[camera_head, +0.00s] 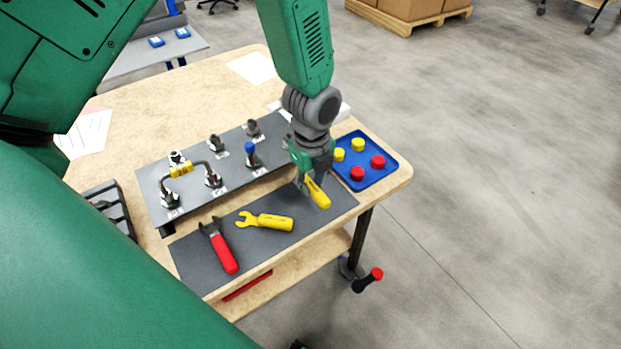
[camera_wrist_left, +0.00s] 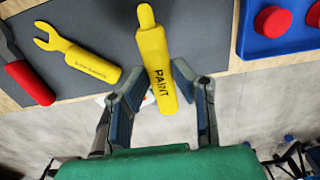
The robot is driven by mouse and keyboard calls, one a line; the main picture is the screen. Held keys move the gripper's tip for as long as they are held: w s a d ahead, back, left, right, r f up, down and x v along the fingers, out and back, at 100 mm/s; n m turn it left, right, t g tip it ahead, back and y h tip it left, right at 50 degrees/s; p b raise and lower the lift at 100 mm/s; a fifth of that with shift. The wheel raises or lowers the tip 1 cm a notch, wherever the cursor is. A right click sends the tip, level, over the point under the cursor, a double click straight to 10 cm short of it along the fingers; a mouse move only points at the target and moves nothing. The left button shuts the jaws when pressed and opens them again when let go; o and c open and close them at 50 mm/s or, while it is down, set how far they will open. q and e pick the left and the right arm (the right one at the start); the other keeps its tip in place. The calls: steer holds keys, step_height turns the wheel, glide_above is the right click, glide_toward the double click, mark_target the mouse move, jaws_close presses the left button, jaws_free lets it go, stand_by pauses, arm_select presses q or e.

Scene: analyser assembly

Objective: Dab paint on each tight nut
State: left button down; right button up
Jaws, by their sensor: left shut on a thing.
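My left gripper (camera_head: 309,180) is shut on a yellow paint marker (camera_head: 318,193), above the right end of the grey mat. In the left wrist view the marker (camera_wrist_left: 159,70) lies between the two fingers, tip pointing away, with "PAINT" printed on it. Several metal fittings with nuts stand on the grey panel, including a front-left nut (camera_head: 170,200), one to its right (camera_head: 213,181) and one behind (camera_head: 216,143). A blue-capped fitting (camera_head: 252,158) stands to the right. Paint marks on the nuts are too small to tell. My right gripper is out of view.
A yellow wrench (camera_head: 266,221) and red-handled pliers (camera_head: 223,250) lie on the grey mat (camera_head: 195,268). A blue tray (camera_head: 383,176) with red and yellow caps stands at the table's right edge. A grey tray (camera_head: 112,208) is at the left. Floor lies beyond the right edge.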

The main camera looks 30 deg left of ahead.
arm_select(q)
steer(key=shift+r, duration=0.4)
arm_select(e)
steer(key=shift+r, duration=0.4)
arm_select(q)
steer(key=shift+f, duration=0.1)
